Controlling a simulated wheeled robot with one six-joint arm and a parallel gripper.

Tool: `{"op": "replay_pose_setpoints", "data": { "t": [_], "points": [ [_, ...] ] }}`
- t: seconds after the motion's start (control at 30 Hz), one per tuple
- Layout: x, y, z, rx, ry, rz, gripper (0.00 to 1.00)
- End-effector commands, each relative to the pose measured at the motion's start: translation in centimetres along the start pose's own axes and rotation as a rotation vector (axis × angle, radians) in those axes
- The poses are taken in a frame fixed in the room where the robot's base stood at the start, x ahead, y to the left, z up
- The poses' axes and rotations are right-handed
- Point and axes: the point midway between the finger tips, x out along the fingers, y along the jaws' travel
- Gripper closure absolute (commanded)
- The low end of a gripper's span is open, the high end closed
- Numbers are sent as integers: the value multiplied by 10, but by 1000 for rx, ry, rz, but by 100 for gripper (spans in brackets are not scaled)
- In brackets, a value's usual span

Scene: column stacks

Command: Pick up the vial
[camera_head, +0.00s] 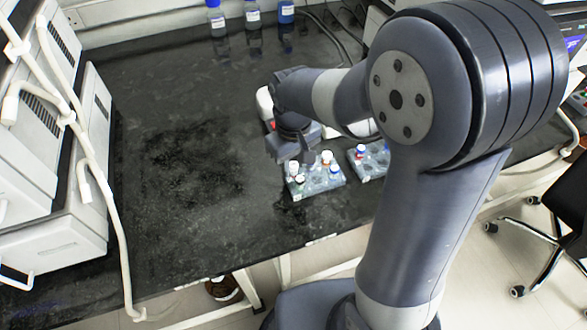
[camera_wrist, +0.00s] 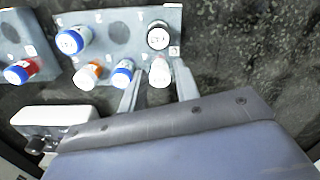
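Several capped vials stand in a grey rack (camera_head: 322,186), which also shows in the wrist view (camera_wrist: 112,20). The task does not say which vial is meant. In the wrist view, a white-capped vial (camera_wrist: 160,74) sits at the rack's near edge, between the two fingers of my gripper (camera_wrist: 159,68). The fingers are spread, with a visible gap at least on the left side; contact is not clear. In the head view, my gripper (camera_head: 295,158) is over the rack's far left corner.
A second rack (camera_head: 366,168) with vials stands to the right. A white device (camera_head: 264,103) is partly hidden behind my arm. Several blue-capped bottles (camera_head: 253,14) stand at the back. White instruments (camera_head: 75,180) line the left. The black bench (camera_head: 180,180) is clear at left.

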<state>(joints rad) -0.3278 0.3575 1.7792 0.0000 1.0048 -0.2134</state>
Motion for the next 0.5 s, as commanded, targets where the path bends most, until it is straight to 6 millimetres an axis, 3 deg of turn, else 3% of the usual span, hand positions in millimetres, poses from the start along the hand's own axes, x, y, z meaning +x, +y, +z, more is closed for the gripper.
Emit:
{"op": "replay_pose_setpoints", "data": {
  "t": [0.37,0.5],
  "points": [
    [0,0,0,0,0,0,99],
    [0,0,0,0,0,0,100]
  ]
}}
